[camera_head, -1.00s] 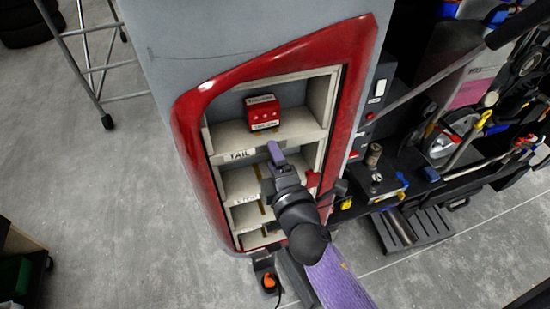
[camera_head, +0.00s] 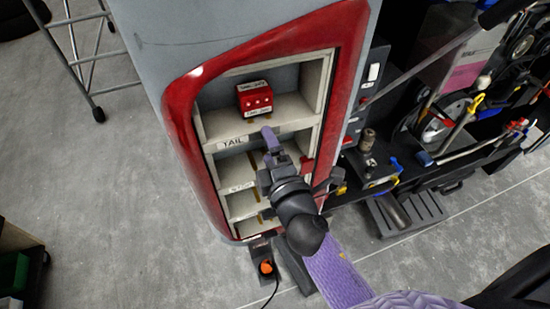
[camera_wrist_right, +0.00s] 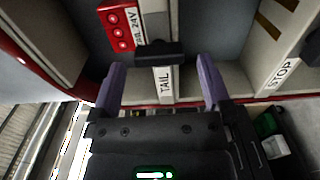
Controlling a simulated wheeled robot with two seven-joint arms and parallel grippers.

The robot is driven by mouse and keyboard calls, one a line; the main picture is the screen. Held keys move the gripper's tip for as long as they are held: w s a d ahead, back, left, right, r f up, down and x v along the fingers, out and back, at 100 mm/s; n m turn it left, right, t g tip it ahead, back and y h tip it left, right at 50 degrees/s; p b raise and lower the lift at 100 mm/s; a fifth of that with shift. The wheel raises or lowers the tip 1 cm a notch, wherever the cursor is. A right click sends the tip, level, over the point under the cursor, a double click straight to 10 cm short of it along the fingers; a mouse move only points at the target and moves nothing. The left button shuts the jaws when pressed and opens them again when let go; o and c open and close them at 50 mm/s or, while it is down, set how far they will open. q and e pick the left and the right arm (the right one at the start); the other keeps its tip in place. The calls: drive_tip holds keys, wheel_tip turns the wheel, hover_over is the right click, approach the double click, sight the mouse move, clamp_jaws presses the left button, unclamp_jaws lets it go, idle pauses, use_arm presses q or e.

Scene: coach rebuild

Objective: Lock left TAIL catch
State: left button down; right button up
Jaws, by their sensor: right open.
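A red-framed opening (camera_head: 184,130) in a grey panel holds pale shelves. A white TAIL label (camera_head: 233,142) is on one shelf edge; it also shows in the right wrist view (camera_wrist_right: 165,84). A red box (camera_head: 255,98) with small lights and a 24V label (camera_wrist_right: 122,27) stands on the shelf above it. My right gripper (camera_head: 268,143) is at the shelf front, just right of the label. In the wrist view its purple fingers (camera_wrist_right: 161,80) are spread either side of the label, with nothing held. A dark block (camera_wrist_right: 159,53) sits above the label; I cannot tell whether it is the catch. My left gripper is out of view.
A STOP label (camera_wrist_right: 283,72) is on a neighbouring shelf edge. A tool-laden bench (camera_head: 440,150) stands to the right. A dark box with an orange knob (camera_head: 266,267) is on the floor below. A metal ladder frame (camera_head: 78,60) stands at left; open floor lies between.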

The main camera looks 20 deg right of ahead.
drive_tip(key=s+b, duration=0.2)
drive_tip(key=s, duration=0.7)
drive_tip(key=shift+d+b, duration=0.15)
drive_tip(key=shift+b, duration=0.2)
